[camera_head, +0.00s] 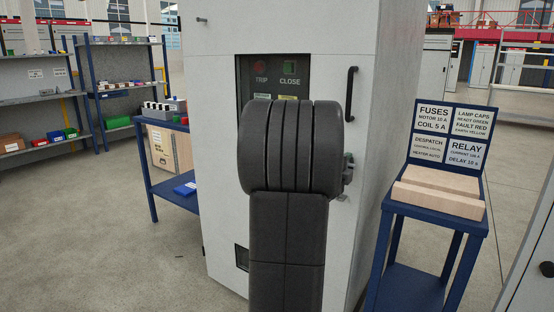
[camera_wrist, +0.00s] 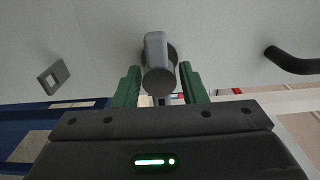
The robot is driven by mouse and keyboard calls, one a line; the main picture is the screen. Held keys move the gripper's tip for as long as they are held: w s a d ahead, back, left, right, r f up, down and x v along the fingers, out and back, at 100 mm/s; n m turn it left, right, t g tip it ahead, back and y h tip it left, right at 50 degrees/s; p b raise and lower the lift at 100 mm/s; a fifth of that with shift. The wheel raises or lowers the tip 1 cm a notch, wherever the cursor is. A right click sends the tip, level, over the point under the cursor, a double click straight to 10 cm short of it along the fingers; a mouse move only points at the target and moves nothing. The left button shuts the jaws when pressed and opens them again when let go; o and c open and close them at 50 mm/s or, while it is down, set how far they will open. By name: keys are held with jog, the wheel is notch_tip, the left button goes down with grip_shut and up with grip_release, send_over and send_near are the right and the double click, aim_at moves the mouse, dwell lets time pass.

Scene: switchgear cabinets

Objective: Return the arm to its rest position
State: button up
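My arm stands in front of the white switchgear cabinet (camera_head: 222,150) in the head view and hides part of its front. My gripper (camera_wrist: 160,72) shows in the wrist view with its two green fingers apart. A grey knob-like part (camera_wrist: 157,62) on the cabinet face lies between and just beyond the fingertips. Small gaps seem to show on both sides of it, so the gripper looks open and not clamped. In the head view the gripper is mostly hidden behind my arm; a small grey and green part (camera_head: 347,170) shows at its right edge.
A black bar handle (camera_head: 351,94) sticks out from the cabinet; it also shows in the wrist view (camera_wrist: 292,62). A blue stand (camera_head: 437,217) with a label board (camera_head: 450,135) is close on the right. A blue bench (camera_head: 172,190) stands left. Open floor lies front left.

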jog(key=p+v, duration=0.1)
jog(key=v, duration=1.3)
jog(key=b+x, duration=0.1)
jog(key=x, duration=1.2)
jog(key=shift+w+d+f, duration=0.1)
jog(key=shift+w+d, duration=0.15)
jog(key=shift+w+d+r+p, duration=0.1)
jog(key=shift+w+r+p, duration=0.15)
jog(key=shift+p, duration=0.3)
jog(key=shift+s+r+n+p, duration=0.1)
jog(key=shift+n+p, duration=0.35)
jog(key=shift+n, duration=0.15)
jog(key=shift+s+r+n+p, duration=0.1)
jog(key=shift+n+p, duration=0.35)
jog(key=shift+n, duration=0.15)
jog(key=n+p, duration=0.2)
jog(key=shift+w+n, duration=0.1)
jog(key=shift+n, duration=0.2)
jog(key=shift+f+n+p, duration=0.1)
jog(key=shift+n+p, duration=0.8)
jog(key=shift+p, duration=0.15)
jog(key=shift+a, duration=0.2)
